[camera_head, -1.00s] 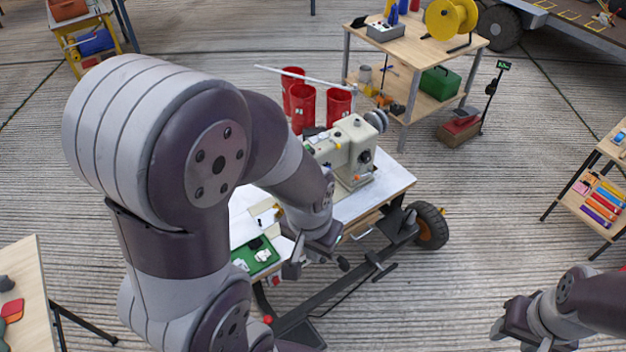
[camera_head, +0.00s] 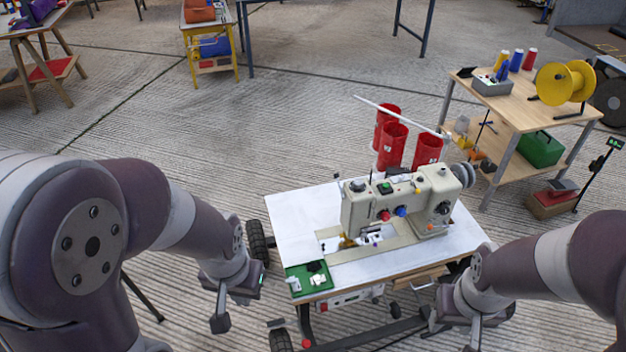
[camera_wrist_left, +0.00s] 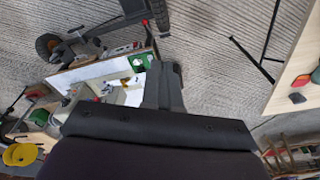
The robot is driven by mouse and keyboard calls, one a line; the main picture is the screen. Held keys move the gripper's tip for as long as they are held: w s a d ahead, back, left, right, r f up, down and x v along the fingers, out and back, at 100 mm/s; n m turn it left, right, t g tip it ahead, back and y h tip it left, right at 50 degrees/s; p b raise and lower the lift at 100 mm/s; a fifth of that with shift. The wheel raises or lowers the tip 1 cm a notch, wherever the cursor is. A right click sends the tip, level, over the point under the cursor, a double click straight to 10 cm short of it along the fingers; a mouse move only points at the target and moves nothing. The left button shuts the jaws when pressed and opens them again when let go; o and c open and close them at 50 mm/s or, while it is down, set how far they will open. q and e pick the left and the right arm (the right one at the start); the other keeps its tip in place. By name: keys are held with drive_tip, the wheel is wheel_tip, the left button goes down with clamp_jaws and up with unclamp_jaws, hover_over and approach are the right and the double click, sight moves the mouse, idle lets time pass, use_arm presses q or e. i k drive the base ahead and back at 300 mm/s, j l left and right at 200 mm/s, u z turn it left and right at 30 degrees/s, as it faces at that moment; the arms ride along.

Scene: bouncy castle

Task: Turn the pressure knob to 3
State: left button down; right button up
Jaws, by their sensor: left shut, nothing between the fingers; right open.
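A cream sewing machine (camera_head: 420,190) stands on a white-topped table (camera_head: 300,215) in the head view. Its front carries a red knob (camera_head: 384,215), a blue knob (camera_head: 401,211) and a dark round dial (camera_head: 443,208). A dark knob (camera_head: 357,186) sits on top at its left end. I cannot tell which is the pressure knob, and no numbers are readable. My left gripper (camera_head: 220,318) is shut and empty, left of the table; it also shows in the left wrist view (camera_wrist_left: 163,80). My right gripper (camera_head: 453,328) is open at the table's front right, clear of the machine.
A green tray (camera_head: 296,284) with small parts lies at the table's front left corner. Red bins (camera_head: 393,145) and a white rod (camera_head: 395,115) are behind the machine. A wooden bench (camera_head: 515,108) with a yellow spool (camera_head: 563,82) stands back right.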

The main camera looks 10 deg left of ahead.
sight(358, 183)
drive_tip(key=l, duration=0.95)
drive_tip(key=i+l+z, duration=0.1)
drive_tip(key=l, duration=0.85)
drive_tip(key=i+l, duration=0.1)
drive_tip(key=i, duration=0.9)
